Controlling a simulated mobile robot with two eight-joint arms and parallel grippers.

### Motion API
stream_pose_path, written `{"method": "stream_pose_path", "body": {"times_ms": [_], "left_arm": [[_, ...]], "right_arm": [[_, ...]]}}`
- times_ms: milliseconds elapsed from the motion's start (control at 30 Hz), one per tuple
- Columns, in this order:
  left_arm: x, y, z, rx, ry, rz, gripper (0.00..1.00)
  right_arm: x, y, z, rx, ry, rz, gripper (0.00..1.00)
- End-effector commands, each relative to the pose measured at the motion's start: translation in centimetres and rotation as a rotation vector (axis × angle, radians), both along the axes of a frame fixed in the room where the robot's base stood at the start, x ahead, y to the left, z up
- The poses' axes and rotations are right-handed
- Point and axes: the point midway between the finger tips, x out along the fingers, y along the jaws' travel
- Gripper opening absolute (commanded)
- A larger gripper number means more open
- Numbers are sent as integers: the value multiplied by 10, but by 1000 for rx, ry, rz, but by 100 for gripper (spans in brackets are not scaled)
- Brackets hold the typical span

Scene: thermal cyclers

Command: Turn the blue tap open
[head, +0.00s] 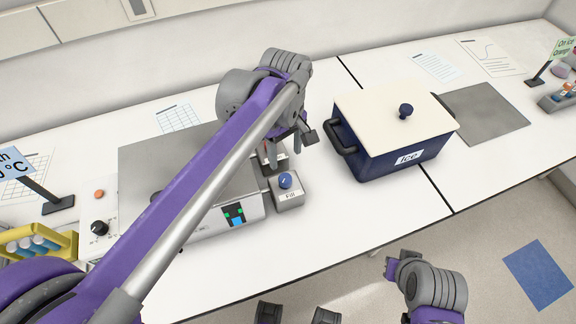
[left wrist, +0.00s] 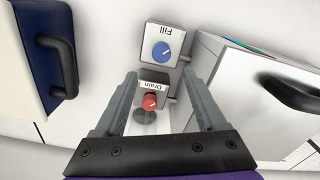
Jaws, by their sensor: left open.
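The blue tap (head: 285,180) is a round blue knob on a small grey block labelled Fill, at the front right corner of the metal water bath. In the left wrist view the blue knob (left wrist: 162,52) lies just beyond my fingertips. A red knob (left wrist: 150,102) on a block labelled Drain shows between the fingers, nearer the palm in the picture. My left gripper (head: 291,147) is open and empty, above and behind the blue tap and apart from it. Its fingers also show in the left wrist view (left wrist: 159,74). My right arm is partly visible at the bottom right; its jaws are unclear.
The metal bath (head: 160,160) with a lit display stands left of the tap. A dark blue ice box (head: 385,155) with a cream lid and side handle stands to the right. A tube rack (head: 40,242) is at far left. The bench in front of the ice box is clear.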

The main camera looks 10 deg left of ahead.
Motion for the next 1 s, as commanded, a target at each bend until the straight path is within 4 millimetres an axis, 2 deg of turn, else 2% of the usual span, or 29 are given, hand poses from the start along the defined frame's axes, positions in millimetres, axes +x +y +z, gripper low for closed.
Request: {"method": "stream_pose_path", "body": {"times_ms": [300,500,667,933,1000], "left_arm": [[0,0,-61,-1,-1,-1,73],[0,0,-88,-1,-1,-1,73],[0,0,-97,0,-1,-1,73],[0,0,-97,0,-1,-1,73],[0,0,-97,0,-1,-1,60]], "right_arm": [[-1,0,-9,0,3,0,0],[-1,0,-12,0,4,0,0],[-2,0,-13,0,4,0,0],[-2,0,-13,0,4,0,0],[-2,0,-13,0,4,0,0]]}}
